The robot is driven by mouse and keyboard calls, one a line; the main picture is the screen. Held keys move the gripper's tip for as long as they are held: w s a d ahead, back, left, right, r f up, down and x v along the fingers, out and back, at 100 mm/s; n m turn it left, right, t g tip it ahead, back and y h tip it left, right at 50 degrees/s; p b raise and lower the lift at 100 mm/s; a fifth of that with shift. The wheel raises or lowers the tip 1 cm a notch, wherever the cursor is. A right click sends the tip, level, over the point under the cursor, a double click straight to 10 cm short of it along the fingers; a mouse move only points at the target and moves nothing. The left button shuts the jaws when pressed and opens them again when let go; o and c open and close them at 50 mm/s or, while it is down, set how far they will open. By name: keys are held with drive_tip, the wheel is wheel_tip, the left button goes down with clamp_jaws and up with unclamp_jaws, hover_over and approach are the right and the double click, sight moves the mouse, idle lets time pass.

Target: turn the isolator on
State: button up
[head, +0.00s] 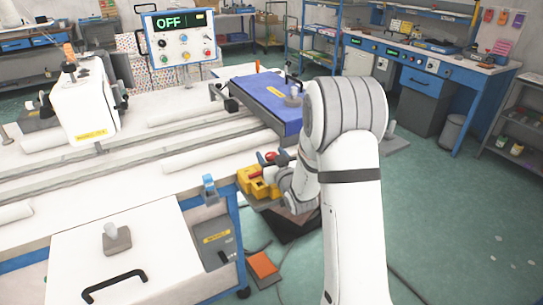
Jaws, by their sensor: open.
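The isolator appears to be the yellow box (253,187) with a red part on top, at the right end of the white table. My gripper (278,158) is small in the picture, close above and beside the yellow box, at the end of my white and grey arm. It is open. My arm partly hides the box's right side, and I cannot tell whether the fingers touch the red part. A control panel (181,42) behind the table shows "OFF" in green letters.
A blue flat-topped unit (270,100) stands just behind the yellow box. A white sewing machine head (85,100) is at the left. A white-topped cabinet (115,255) with a black handle is in front. An orange pedal (264,266) lies on the floor. Green floor at the right is mostly clear.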

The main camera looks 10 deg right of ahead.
drive_tip(key=shift+c, duration=0.4)
clamp_jaws()
